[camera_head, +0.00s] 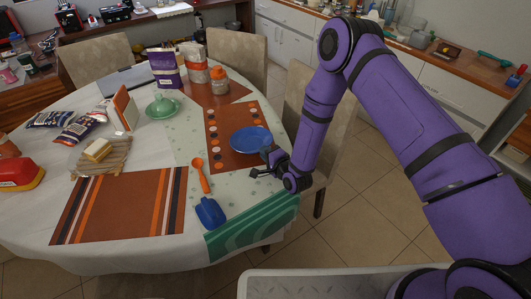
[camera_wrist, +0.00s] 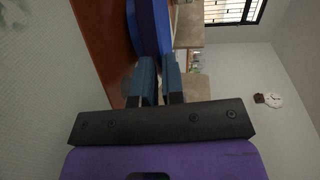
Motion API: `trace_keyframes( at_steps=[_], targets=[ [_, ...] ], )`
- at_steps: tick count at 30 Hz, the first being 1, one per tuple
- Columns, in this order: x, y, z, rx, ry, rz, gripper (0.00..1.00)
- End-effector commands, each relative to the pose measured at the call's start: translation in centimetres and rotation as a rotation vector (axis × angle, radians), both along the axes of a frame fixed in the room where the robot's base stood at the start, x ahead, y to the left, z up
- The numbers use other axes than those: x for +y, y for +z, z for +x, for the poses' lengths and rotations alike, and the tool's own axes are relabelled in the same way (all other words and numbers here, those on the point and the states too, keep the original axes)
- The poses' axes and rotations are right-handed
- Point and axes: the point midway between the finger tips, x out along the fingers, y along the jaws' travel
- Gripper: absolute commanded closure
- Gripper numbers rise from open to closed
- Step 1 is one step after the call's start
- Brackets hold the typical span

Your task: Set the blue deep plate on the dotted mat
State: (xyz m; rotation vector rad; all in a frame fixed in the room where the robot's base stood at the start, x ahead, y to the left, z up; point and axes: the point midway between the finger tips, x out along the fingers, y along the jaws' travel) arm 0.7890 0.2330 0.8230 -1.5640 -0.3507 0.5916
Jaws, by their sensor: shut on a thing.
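The blue deep plate (camera_head: 250,138) is over the lower part of the dotted mat (camera_head: 224,112), a brown-orange mat with a line of pale and dark dots along its left side. I cannot tell whether the plate touches the mat. My gripper (camera_head: 268,156) is at the plate's right, near edge, shut on its rim. In the wrist view the blue plate (camera_wrist: 150,28) stands between and beyond the fingertips of my gripper (camera_wrist: 159,68). The plate hides part of the mat.
A blue scoop (camera_head: 210,212) and an orange spoon (camera_head: 201,176) lie left of my gripper. A striped mat (camera_head: 120,207) is at the front left. A chair (camera_head: 325,120) is at the table's right.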

Motion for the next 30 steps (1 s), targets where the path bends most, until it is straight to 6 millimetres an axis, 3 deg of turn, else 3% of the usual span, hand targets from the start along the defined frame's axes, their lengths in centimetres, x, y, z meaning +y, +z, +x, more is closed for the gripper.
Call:
trace_keyframes(
  at_steps=[30],
  targets=[
    [0.02, -0.76, 0.02, -0.001, 0.0, 0.001, 1.0]
  ],
)
